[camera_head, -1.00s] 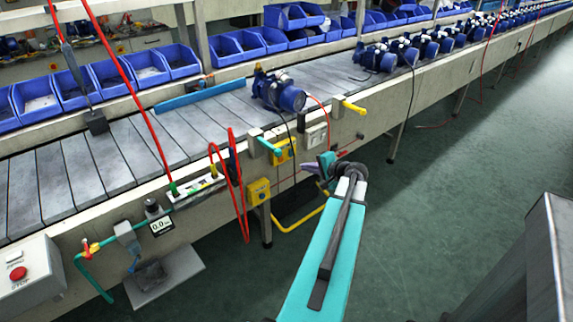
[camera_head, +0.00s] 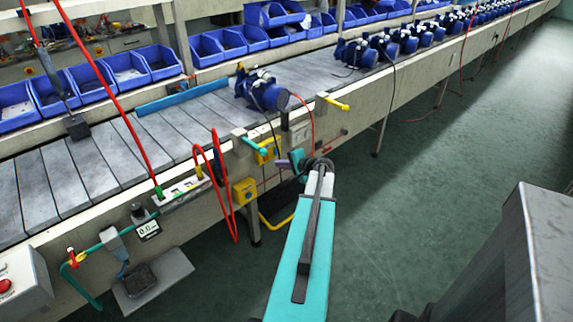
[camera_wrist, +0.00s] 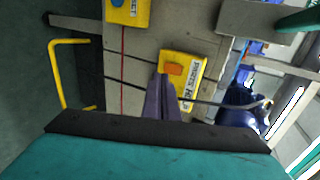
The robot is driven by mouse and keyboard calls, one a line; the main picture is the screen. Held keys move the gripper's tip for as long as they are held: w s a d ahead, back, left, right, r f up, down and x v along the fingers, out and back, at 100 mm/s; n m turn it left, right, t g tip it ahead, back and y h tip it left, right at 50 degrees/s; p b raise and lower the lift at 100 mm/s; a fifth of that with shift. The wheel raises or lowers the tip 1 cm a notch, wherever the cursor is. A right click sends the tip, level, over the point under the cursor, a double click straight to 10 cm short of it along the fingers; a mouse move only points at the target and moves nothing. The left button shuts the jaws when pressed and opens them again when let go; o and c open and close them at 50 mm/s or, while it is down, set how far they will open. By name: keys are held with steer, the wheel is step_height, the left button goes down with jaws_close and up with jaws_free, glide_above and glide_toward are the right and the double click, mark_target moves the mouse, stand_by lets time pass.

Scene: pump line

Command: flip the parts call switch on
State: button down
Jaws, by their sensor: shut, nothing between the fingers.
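The parts call switch is an orange rocker (camera_wrist: 174,68) on a yellow box (camera_wrist: 195,64) with a white label, partly hidden by my fingers in the wrist view. In the head view the yellow box (camera_head: 268,152) is on the front rail of the line, just left of my gripper (camera_head: 284,163). In the wrist view my gripper (camera_wrist: 162,80) is shut and empty, its purple fingertips right beside the rocker in the picture. I cannot tell whether they touch it, nor which way the rocker is set.
Another yellow box (camera_head: 245,190) with a blue button hangs lower on a post. A yellow bent tube (camera_wrist: 58,75) and red hoses (camera_head: 220,185) are close by. The aisle floor is clear.

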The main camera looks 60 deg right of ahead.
mark_target(267, 160)
steer(key=shift+w+r+p+x, duration=0.1)
steer(key=shift+r+p+x, duration=0.05)
steer(key=shift+x, duration=0.85)
steer(key=shift+w+r+p+x, duration=0.1)
steer(key=shift+r+p+x, duration=0.1)
steer(key=shift+x, duration=0.8)
steer(key=shift+w+r+p+x, duration=0.1)
steer(key=shift+r+p+x, duration=0.05)
steer(key=shift+x, duration=0.85)
steer(key=shift+d, duration=0.15)
steer(key=shift+w+f, duration=0.1)
steer(key=shift+w+a+f+b, duration=0.1)
steer(key=shift+w+a+b, duration=0.1)
steer(key=shift+b, duration=0.25)
steer(key=shift+s+d, duration=0.2)
steer(key=shift+s, duration=0.05)
steer(key=shift+r, duration=0.2)
steer(key=shift+r, duration=0.1)
